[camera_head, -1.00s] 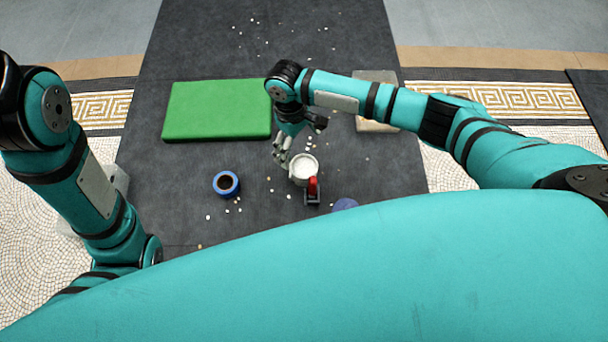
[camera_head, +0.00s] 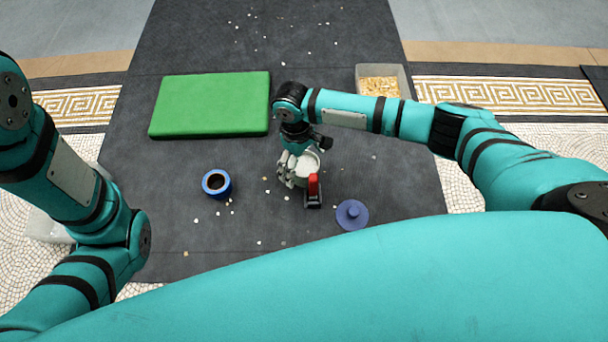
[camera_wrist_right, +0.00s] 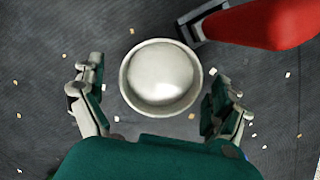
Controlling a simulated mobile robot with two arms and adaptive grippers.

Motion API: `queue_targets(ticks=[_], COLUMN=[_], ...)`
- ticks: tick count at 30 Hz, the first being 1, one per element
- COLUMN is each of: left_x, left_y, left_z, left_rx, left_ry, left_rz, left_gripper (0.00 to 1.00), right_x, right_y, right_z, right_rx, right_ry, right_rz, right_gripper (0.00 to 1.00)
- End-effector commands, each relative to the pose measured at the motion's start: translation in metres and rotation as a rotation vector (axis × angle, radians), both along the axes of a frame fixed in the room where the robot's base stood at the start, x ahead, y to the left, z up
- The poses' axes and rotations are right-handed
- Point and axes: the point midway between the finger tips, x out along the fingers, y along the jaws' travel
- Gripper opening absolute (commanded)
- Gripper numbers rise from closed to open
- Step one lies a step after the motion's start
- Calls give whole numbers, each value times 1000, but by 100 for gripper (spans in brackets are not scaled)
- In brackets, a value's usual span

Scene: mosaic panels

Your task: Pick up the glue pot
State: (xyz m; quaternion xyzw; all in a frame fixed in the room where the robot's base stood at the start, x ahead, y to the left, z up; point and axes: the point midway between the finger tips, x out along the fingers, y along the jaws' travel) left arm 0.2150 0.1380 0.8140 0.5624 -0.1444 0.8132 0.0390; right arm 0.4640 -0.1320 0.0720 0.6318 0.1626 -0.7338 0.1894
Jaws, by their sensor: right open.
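A round white pot with pale, shiny contents, which looks like the glue pot, stands upright on the dark mat in the head view (camera_head: 309,163). In the right wrist view the pot (camera_wrist_right: 161,77) sits between the two open fingers, with a gap on each side. My right gripper (camera_head: 298,168) is open over the pot and partly hides it in the head view; it also shows in the right wrist view (camera_wrist_right: 157,105). My left arm shows at the left, but its gripper is out of view.
A red-handled tool (camera_head: 313,189) stands close beside the pot, also in the wrist view (camera_wrist_right: 272,22). A blue pot (camera_head: 217,184) is to the left, a blue lid (camera_head: 352,214) to the right. A green board (camera_head: 212,104), a tray (camera_head: 406,82) and scattered chips lie around.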

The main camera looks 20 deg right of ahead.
Motion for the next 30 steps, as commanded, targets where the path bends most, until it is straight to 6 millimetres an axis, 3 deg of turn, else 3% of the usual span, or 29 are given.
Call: queue_targets(ticks=[1,3,11,27,30], left_x=[0,0,0,1,1], left_y=[0,0,0,0,0], left_z=[-13,-17,-15,-15,-15], left_rx=[0,0,0,0,0], left_ry=[0,1,2,2,2], left_rz=[0,0,0,0,0], left_gripper=[91,91,91,91,91], right_x=[-1,-2,-3,-3,-3], right_y=[-1,-1,-1,-1,-1], right_z=[-14,-17,-15,-16,-16], right_rx=[0,0,0,-1,-1], right_ry=[1,1,1,0,0], right_rz=[1,2,2,1,1], right_gripper=[100,100,100,30,30])
